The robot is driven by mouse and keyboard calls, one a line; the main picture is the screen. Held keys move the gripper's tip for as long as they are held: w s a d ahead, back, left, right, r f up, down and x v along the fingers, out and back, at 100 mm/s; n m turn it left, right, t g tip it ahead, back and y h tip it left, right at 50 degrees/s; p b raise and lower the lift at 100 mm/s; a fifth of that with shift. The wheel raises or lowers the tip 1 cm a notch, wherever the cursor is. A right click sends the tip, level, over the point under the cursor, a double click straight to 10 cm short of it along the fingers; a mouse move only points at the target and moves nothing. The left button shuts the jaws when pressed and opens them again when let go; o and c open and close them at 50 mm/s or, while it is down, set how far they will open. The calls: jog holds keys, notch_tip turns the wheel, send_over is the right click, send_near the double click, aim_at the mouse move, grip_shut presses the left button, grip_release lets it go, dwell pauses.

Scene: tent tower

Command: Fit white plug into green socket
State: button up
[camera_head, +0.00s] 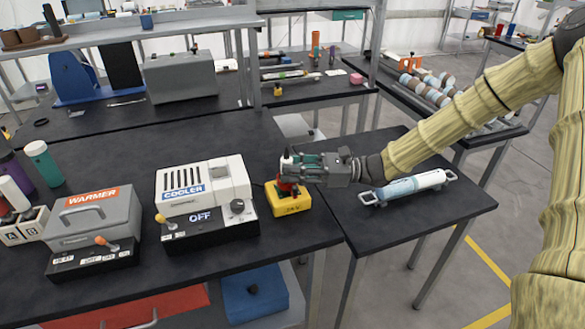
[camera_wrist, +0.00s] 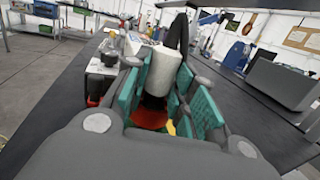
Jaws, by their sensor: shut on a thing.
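The white plug (camera_wrist: 163,70) looks like a white cylinder with a dark lower part. It is between the teal fingers of my gripper (camera_wrist: 158,100) in the wrist view, and the gripper is shut on it. In the head view my gripper (camera_head: 290,168) is just above a yellow box (camera_head: 289,203) with a red part on top. The red part (camera_wrist: 150,118) also shows below the plug in the wrist view. Whether the plug touches it cannot be told. I cannot make out a green socket; the gripper may hide it.
The white cooler (camera_head: 205,190) stands left of the yellow box, with the grey warmer (camera_head: 93,222) farther left. A white-and-blue cylinder with end handles (camera_head: 410,186) lies on the right table. A grey case (camera_head: 180,77) stands behind. The dark table between is mostly clear.

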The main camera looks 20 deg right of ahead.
jog(key=shift+r, duration=0.15)
jog(key=shift+r+p, duration=0.55)
jog(key=shift+r, duration=0.05)
dwell(1.1)
jog(key=shift+f, duration=0.8)
dwell(1.0)
jog(key=o, duration=1.1)
jog(key=v, duration=1.2)
jog(key=shift+w, duration=0.1)
